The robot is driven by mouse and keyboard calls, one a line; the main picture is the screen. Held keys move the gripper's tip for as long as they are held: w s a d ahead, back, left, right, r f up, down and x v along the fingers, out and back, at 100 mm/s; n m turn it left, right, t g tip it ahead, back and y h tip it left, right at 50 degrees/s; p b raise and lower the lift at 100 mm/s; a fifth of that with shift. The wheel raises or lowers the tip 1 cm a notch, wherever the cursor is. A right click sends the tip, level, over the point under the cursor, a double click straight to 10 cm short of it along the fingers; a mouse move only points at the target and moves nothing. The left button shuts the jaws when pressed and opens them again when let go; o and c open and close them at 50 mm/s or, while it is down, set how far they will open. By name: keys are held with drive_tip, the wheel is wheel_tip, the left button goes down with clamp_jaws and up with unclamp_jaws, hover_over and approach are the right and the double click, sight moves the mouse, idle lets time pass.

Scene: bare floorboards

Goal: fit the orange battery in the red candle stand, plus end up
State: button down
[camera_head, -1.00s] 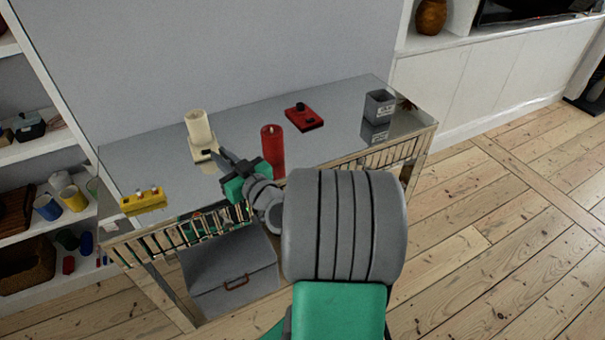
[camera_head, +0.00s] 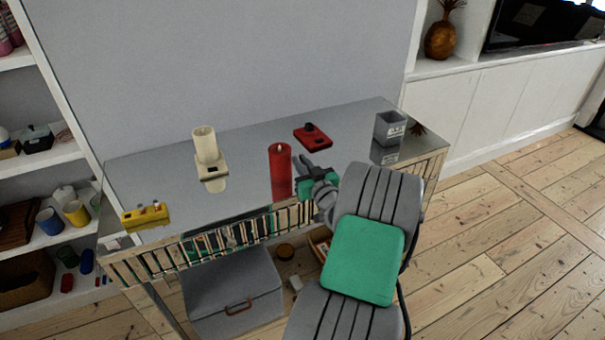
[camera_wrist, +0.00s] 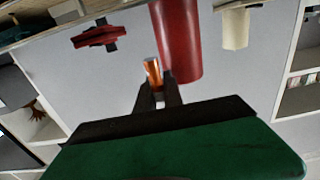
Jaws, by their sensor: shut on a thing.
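My gripper (camera_head: 310,168) is just right of the red candle in the head view, over the table's front part. In the wrist view my gripper (camera_wrist: 159,95) is shut on the orange battery (camera_wrist: 152,70), which sticks out past the fingertips. I cannot tell which end is plus. The red stand (camera_head: 316,143), a flat red block with a dark round piece on top, lies on the table behind my gripper. It also shows in the wrist view (camera_wrist: 95,37), apart from the battery.
The red candle (camera_head: 280,172) stands close beside my gripper. A cream candle (camera_head: 205,145) in a cream stand (camera_head: 211,171) and a yellow block (camera_head: 146,216) are to the left.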

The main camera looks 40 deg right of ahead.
drive_tip(key=shift+w+d+f, duration=0.1)
drive_tip(key=shift+d+f, duration=0.15)
drive_tip(key=shift+f, duration=0.1)
drive_tip(key=shift+d+f, duration=0.15)
drive_tip(key=shift+f, duration=1.5)
drive_tip(key=shift+f+b, duration=0.2)
drive_tip(key=shift+b, duration=0.1)
drive_tip(key=c, duration=1.7)
unclamp_jaws()
drive_tip(key=shift+c, duration=0.2)
drive_tip(key=shift+r, duration=0.15)
